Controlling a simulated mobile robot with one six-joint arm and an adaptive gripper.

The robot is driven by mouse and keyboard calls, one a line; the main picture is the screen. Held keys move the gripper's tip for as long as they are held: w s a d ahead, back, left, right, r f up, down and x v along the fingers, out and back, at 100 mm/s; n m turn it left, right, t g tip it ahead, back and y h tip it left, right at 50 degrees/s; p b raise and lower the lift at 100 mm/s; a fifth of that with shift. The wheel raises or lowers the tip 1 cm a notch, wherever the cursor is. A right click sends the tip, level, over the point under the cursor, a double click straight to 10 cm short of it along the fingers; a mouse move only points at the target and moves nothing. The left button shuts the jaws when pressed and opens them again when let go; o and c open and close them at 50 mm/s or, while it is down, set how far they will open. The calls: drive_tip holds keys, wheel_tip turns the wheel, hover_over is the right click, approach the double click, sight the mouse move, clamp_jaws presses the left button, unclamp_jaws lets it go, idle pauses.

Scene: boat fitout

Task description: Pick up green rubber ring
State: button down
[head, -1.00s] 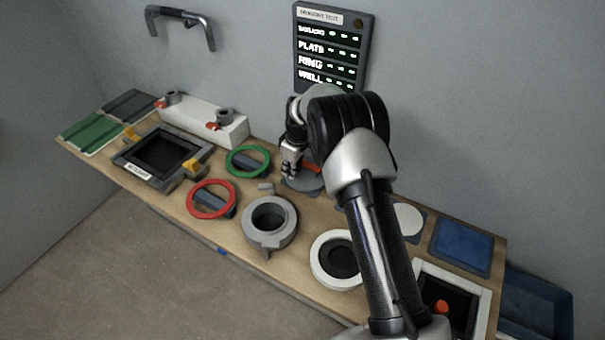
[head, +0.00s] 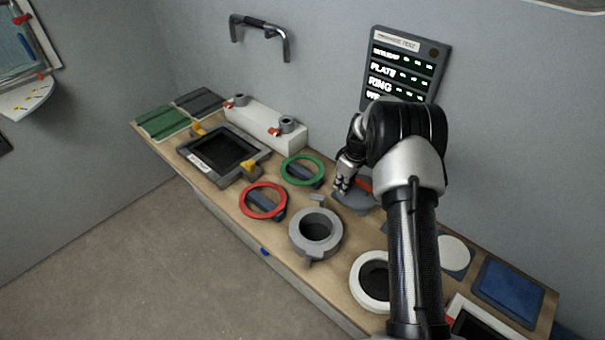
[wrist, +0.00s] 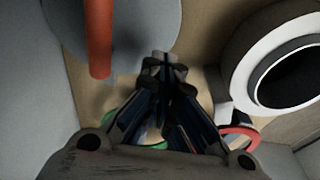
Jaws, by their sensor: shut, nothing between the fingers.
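The green rubber ring (head: 321,179) lies on the wooden bench over a dark blue block, behind and right of the red ring.
A red ring (head: 246,212) lies front left of the green one. A grey flanged collar (head: 300,236) stands in front. A grey disc with a red bar (head: 352,200) sits beside my gripper. A white block (head: 262,128) stands behind, near the wall.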

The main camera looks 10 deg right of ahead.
sight(316, 178)
drive_tip(key=w+a, duration=0.2)
drive_tip(key=w+a+b, duration=0.1)
drive_tip(key=w+a, duration=0.1)
drive_tip(key=w, duration=0.1)
drive_tip(key=w+a+b, duration=0.1)
drive_tip(key=w+a, duration=0.1)
drive_tip(key=w, duration=0.1)
drive_tip(key=shift+w+a+f, duration=0.1)
drive_tip(key=shift+w+f, duration=0.05)
drive_tip(key=shift+w, duration=0.1)
drive_tip(key=shift+f+b, duration=0.7)
drive_tip(key=shift+b, duration=0.1)
drive_tip(key=shift+s, duration=0.1)
